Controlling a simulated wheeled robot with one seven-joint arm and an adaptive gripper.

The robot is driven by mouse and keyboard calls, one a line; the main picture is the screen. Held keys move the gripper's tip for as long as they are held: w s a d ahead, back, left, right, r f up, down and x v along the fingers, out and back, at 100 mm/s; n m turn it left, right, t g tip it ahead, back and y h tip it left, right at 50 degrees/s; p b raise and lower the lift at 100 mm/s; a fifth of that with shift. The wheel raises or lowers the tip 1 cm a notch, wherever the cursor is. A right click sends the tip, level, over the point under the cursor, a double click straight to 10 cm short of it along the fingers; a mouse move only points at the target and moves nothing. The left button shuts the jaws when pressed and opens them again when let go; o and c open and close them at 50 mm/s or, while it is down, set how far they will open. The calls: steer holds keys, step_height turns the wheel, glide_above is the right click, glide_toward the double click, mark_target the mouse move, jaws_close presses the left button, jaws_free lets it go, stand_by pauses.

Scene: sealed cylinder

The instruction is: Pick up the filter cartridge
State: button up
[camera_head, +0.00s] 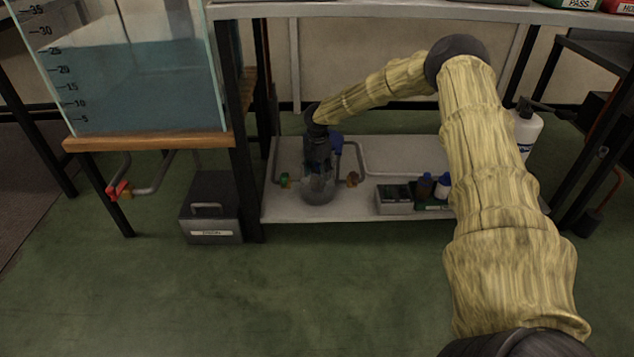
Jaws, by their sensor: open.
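My gripper (318,168) hangs from the end of my yellow-sleeved arm, pointing down over the lower shelf. It is small and dark, and its jaws are open. Directly below and partly behind it is a dark grey, rounded vessel (319,190) standing on the shelf, with piping at both sides. My gripper covers its upper part, so I cannot tell whether the fingers touch it. I cannot clearly make out the filter cartridge; whether it is in or at this vessel is hidden.
The lower shelf (285,205) carries pipes with a green valve (284,180) and a blue part (337,143) close beside my gripper. A grey box (394,199) and small bottles (442,187) stand to the right. A water tank (140,85) is at left. The green floor in front is clear.

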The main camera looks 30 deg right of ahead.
steer(key=shift+r, duration=0.1)
steer(key=c, duration=0.7)
steer(key=shift+c, duration=0.2)
